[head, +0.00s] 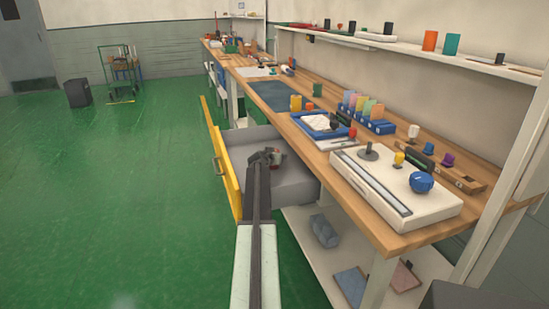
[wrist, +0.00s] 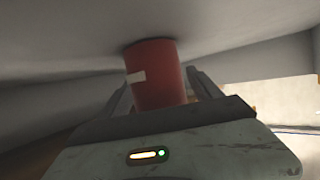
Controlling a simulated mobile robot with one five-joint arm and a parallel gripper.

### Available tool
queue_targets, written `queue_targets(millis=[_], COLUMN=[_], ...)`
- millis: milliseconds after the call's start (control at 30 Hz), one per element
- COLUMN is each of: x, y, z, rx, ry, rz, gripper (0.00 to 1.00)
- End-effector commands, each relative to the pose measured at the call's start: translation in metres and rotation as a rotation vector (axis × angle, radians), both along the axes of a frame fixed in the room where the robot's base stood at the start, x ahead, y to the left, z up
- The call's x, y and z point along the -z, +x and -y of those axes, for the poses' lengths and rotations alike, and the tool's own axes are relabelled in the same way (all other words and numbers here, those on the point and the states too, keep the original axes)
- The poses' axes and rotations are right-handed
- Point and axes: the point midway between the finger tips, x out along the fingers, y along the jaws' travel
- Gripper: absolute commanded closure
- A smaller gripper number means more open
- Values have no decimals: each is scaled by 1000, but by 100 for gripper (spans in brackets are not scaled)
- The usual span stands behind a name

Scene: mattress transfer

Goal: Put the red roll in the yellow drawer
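The red roll (wrist: 156,75) stands between my gripper's two fingers in the wrist view, with a small pale label on its side. The fingers (wrist: 160,88) lie close against both sides of the roll. The roll's far end is at or very near a grey inner surface of the drawer; I cannot tell whether it touches. In the head view, the yellow drawer (head: 229,183) is pulled out from under the bench, with a yellow front and grey inside. My gripper (head: 270,157) is inside it, with the roll (head: 277,153) small and partly hidden there.
The wooden bench (head: 345,218) runs along the right, with a white device (head: 395,190), a blue tray (head: 300,124) and several coloured items on top. A low shelf (head: 330,265) lies under the bench. A wall shelf (head: 400,48) is above.

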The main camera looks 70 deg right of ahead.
Motion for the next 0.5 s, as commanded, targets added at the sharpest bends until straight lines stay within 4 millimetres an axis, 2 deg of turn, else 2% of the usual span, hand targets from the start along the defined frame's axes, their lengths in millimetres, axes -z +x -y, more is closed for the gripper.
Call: queue_targets(millis=[167,500], x=[-6,-39], y=[-1,-10], z=[-3,-79], rx=[0,0], ry=[0,0], rz=[0,0], gripper=[27,27])
